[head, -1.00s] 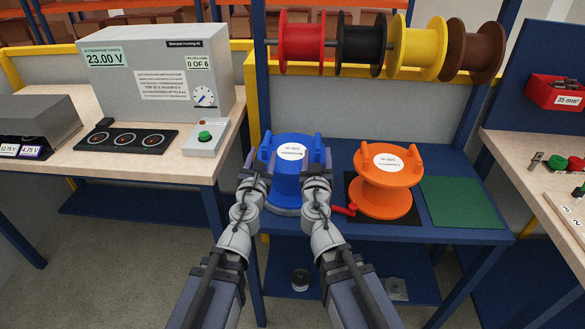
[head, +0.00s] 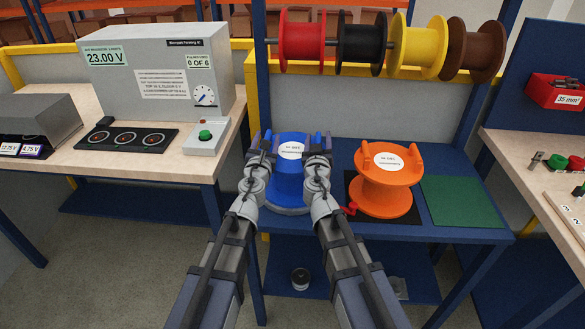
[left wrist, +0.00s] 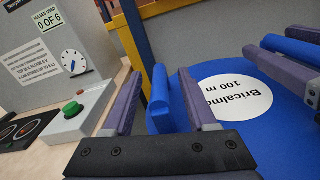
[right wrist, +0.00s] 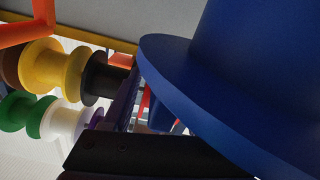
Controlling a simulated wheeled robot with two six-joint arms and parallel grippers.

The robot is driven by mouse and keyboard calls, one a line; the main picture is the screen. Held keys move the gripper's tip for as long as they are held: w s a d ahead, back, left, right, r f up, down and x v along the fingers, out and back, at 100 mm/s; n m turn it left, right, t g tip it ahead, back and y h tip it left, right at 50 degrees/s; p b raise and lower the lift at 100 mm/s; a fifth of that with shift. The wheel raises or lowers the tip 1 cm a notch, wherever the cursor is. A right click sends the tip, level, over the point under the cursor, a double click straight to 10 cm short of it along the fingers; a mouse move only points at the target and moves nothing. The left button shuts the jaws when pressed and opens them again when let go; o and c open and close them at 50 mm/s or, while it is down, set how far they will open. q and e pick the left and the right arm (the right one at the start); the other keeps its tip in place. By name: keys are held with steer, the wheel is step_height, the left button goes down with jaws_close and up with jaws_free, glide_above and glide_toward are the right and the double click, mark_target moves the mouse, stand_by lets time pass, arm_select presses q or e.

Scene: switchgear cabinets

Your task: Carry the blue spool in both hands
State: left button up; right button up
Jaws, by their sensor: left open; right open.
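The blue spool (head: 287,184) stands upright on the blue shelf, with a white label on its top flange. My left gripper (head: 258,143) is at its left handle; in the left wrist view the blue handle (left wrist: 160,102) lies between the open fingers (left wrist: 163,100), with gaps showing. My right gripper (head: 318,144) is at the right handle, its fingers spread on either side of it in the left wrist view. In the right wrist view the spool's blue flange (right wrist: 185,75) fills much of the picture and hides part of the right gripper.
An orange spool (head: 383,183) stands close on the right on a black mat, with a red crank beside it. A green mat (head: 460,202) is clear farther right. Red, black, yellow and brown spools (head: 446,46) hang above on a rod. A test bench (head: 205,165) adjoins at left.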

arm_select(q)
jaws_close()
arm_select(e)
jaws_close()
stand_by(1.2)
